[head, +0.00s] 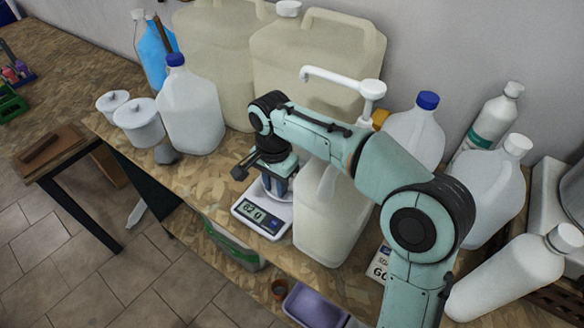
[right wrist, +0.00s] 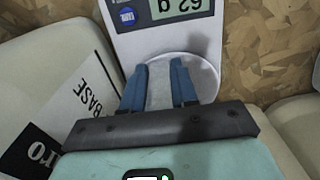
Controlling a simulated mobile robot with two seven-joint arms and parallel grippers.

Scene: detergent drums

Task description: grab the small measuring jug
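My right gripper (head: 277,188) points down over the white digital scale (head: 262,212), which reads about 62 g. In the right wrist view, its two blue fingers (right wrist: 158,85) are apart, with a pale grey, translucent-looking piece (right wrist: 158,92) between them. This may be part of the small measuring jug, but its outline is mostly hidden by the gripper. I cannot tell whether the fingers press on it. A round white rim (right wrist: 207,78) shows around the fingertips on the scale (right wrist: 130,45). My left gripper is not in view.
A large pale jug (head: 325,220) stands close to the right of the scale, under my right arm. A blue-capped bottle (head: 192,110) and white lidded tubs (head: 140,122) stand at left. Big drums (head: 310,60) line the wall. The bench's front edge is just before the scale.

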